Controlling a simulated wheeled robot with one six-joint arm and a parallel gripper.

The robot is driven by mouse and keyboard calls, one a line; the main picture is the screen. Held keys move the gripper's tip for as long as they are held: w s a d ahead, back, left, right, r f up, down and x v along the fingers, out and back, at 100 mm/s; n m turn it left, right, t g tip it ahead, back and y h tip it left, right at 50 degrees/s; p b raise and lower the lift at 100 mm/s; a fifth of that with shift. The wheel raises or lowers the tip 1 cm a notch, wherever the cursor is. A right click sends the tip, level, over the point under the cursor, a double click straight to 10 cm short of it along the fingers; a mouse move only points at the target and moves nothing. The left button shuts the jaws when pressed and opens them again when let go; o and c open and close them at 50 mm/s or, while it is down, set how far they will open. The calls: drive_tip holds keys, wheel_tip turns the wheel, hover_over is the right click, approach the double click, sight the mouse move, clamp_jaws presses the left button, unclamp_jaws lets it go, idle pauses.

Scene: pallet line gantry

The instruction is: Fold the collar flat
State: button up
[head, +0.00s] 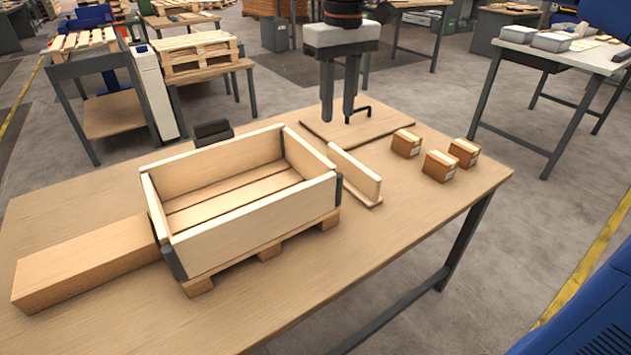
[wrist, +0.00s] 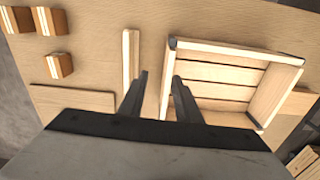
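The wooden collar (head: 255,222) stands upright as an open four-sided frame on a small slatted pallet (head: 270,250). Dark hinges show at its corners. The collar also shows at the right of the wrist view (wrist: 228,49), with pallet slats visible inside it. My gripper (head: 338,117) hangs beyond the collar's right far corner, pointing down and apart from it. In the wrist view its two fingers (wrist: 159,80) are spread with nothing between them. The collar's side nearest the gripper is partly covered by a finger in the wrist view.
An L-shaped wooden piece (head: 357,175) stands just right of the collar. A flat board (head: 390,123) with a dark hook-like handle lies behind it. Several small boxes (head: 440,165) sit at right. A long wooden block (head: 80,263) and a dark block (head: 212,132) flank the collar. The table front is clear.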

sight(322, 173)
drive_tip(key=a+f, duration=0.1)
drive_tip(key=f, duration=0.4)
drive_tip(key=a+f, duration=0.1)
drive_tip(key=f, duration=0.5)
drive_tip(key=a+f, duration=0.1)
drive_tip(key=f, duration=0.5)
drive_tip(key=shift+s, duration=0.1)
drive_tip(key=shift+r, duration=0.1)
clamp_jaws()
